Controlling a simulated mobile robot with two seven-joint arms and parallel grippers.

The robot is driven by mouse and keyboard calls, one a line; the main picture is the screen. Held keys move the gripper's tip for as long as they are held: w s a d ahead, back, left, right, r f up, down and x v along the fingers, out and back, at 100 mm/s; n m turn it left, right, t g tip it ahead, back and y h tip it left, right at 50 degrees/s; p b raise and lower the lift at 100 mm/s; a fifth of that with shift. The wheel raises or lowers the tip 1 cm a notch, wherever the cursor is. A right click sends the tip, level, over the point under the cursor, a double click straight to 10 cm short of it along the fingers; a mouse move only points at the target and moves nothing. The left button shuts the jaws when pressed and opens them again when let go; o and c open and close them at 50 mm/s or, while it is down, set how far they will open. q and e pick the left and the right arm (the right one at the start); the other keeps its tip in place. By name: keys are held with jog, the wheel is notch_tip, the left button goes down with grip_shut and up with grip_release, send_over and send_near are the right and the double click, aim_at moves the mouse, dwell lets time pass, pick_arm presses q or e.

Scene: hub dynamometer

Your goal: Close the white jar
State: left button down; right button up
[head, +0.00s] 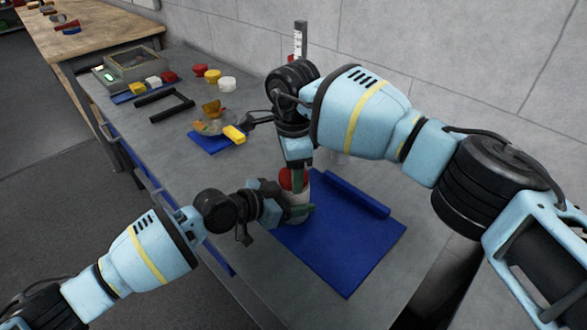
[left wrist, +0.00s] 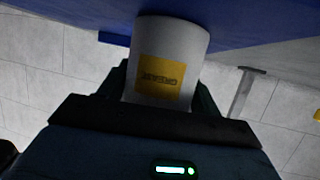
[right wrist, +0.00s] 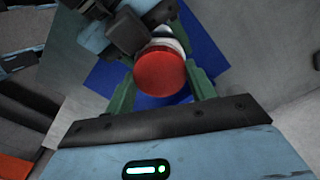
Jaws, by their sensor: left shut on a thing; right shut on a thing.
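The white jar (head: 298,213) stands upright on a blue mat, with a yellow label that shows in the left wrist view (left wrist: 165,76). My left gripper (head: 296,208) is shut on the jar's body from the side. A red lid (head: 290,180) is directly over the jar's mouth. My right gripper (right wrist: 160,84) is shut on the red lid (right wrist: 160,73) from above, one green finger on each side. The lid looks roughly level and in line with the jar. The mouth is hidden, and I cannot tell whether the lid touches the rim.
The blue mat (head: 350,250) has a raised blue bar (head: 357,194) along its back edge. Further left are a glass dish (head: 213,122), a yellow piece (head: 234,134), a black bracket (head: 165,104), several coloured lids and blocks, and a grey device (head: 125,70). A wall borders the bench.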

jog(key=m, duration=0.5)
jog(key=o, duration=1.1)
jog(key=shift+r, duration=2.3)
jog(key=shift+c, duration=0.5)
